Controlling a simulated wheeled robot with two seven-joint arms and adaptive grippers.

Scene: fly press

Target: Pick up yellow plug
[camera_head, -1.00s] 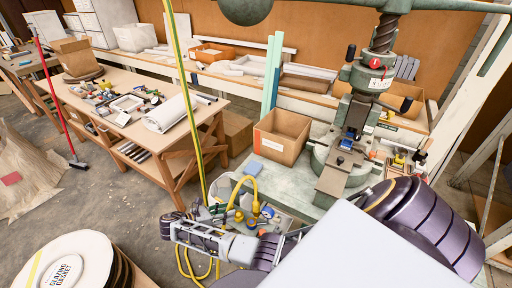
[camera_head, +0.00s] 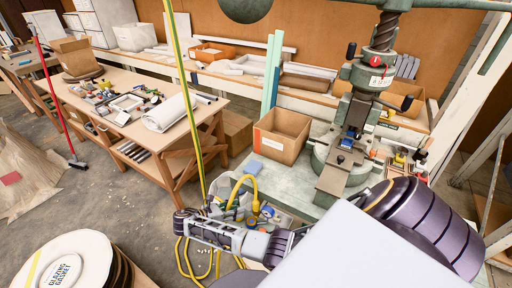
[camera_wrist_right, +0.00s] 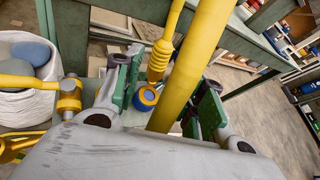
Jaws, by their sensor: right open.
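A yellow plug (camera_wrist_right: 160,58) with a ribbed sleeve hangs on a yellow cable in the right wrist view. A yellow ring with a blue face (camera_wrist_right: 147,97) shows just below it. In the head view the yellow cable (camera_head: 240,183) arches over the bench's near corner, and its lower parts are partly hidden. My right gripper (camera_wrist_right: 167,74) is open. Its green-padded fingers lie left and right of the plug and a thick yellow pole, with nothing visibly clamped. In the head view this gripper (camera_head: 206,214) is at the bench's near-left corner. My left gripper is not in view.
The yellow-green pole (camera_head: 181,80) stands very close to the right gripper. A white bag (camera_wrist_right: 32,105) with round items is at left in the wrist view. A cardboard box (camera_head: 275,148) and the green press (camera_head: 345,155) stand behind.

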